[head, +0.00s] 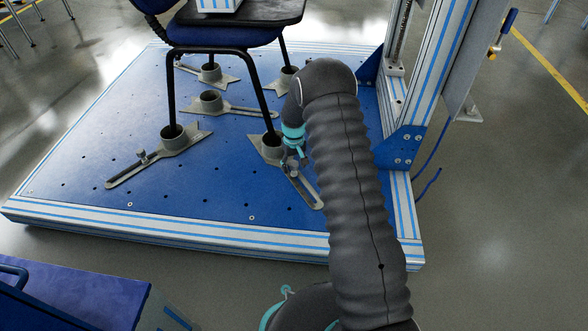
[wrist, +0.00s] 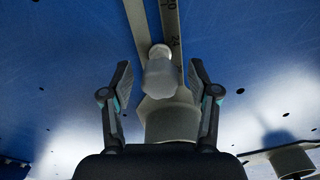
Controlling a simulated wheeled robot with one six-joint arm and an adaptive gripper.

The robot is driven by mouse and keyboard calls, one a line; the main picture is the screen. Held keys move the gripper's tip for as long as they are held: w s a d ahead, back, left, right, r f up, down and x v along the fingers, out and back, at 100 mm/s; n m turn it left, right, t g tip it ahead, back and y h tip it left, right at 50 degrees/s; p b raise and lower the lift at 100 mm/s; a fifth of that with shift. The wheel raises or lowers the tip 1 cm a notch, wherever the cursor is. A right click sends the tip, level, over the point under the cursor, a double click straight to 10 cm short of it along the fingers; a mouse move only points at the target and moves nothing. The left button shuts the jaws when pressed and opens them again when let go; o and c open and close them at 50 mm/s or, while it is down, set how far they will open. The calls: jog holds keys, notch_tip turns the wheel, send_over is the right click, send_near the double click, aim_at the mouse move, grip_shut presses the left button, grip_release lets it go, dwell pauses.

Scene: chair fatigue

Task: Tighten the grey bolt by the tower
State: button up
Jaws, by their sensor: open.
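The grey bolt (wrist: 160,77) by the tower (head: 432,62) stands on a slotted clamp arm with scale marks (wrist: 173,35). The wrist view shows the bolt between my gripper's two fingers, with a gap on both sides. My gripper (wrist: 160,66) is open and empty. In the head view my gripper (head: 292,153) is over the clamp arm (head: 307,193), and my own arm and gripper partly cover this spot. The clamp's grey cup (wrist: 172,122) is just below the bolt in the wrist view. A chair leg (head: 256,90) stands in that cup.
The chair (head: 225,38) stands on a blue platform (head: 75,165) with several clamps. Another slotted clamp (head: 125,175) with a bolt lies at the left. A blue cabinet (head: 75,300) is at the lower left. The floor (head: 505,220) at the right is clear.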

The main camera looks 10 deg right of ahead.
dwell(0.3)
jog(key=n, duration=0.4)
dwell(0.4)
jog(key=n, duration=0.4)
grip_shut()
jog(key=shift+m, duration=2)
